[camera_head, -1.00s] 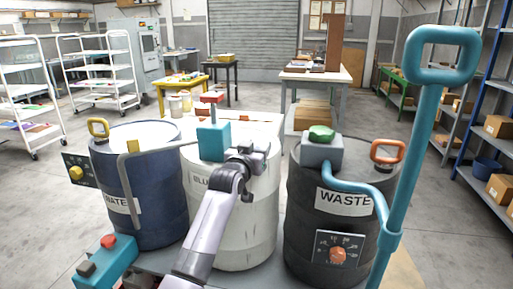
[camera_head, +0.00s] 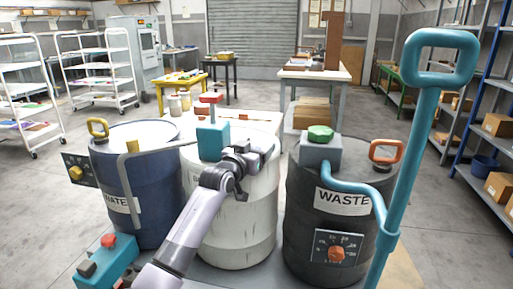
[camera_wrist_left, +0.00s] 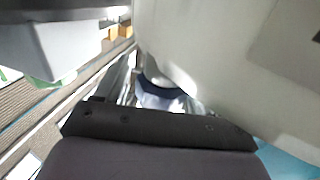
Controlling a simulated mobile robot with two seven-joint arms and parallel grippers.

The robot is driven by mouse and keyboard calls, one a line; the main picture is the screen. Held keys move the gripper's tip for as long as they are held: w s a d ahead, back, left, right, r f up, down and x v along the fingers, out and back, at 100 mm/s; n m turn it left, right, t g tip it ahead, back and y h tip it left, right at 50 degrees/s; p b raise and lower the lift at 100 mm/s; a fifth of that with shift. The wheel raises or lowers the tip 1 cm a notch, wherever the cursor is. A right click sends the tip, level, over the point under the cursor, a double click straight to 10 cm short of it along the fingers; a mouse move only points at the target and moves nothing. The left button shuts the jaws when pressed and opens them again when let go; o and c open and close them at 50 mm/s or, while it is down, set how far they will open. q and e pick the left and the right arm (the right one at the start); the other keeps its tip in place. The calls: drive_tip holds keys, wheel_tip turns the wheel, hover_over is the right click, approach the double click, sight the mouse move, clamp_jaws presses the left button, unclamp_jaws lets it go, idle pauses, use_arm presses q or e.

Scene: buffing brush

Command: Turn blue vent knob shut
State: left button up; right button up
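A white drum (camera_head: 240,225) stands in the middle, with a teal block (camera_head: 212,141) on its top. A red T-shaped knob (camera_head: 211,98) stands on that block on a short stem. I see no knob that is clearly blue. My left gripper (camera_head: 255,150) is over the drum top, just right of the teal block; its fingers are too small to read. In the left wrist view a pale, blurred curved surface (camera_wrist_left: 225,60) is very close, probably the white drum. The fingertips are not clear there. My right gripper is not in view.
A blue drum (camera_head: 135,225) with a yellow handle (camera_head: 98,128) stands left. A black WASTE drum (camera_head: 318,240) with a green knob (camera_head: 320,132) and an orange handle (camera_head: 386,151) stands right. A tall teal handle pole (camera_head: 409,165) rises in front of it.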

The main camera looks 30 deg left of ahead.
use_arm(q)
drive_tip(key=shift+s, duration=0.1)
drive_tip(key=s, duration=0.7)
idle(0.8)
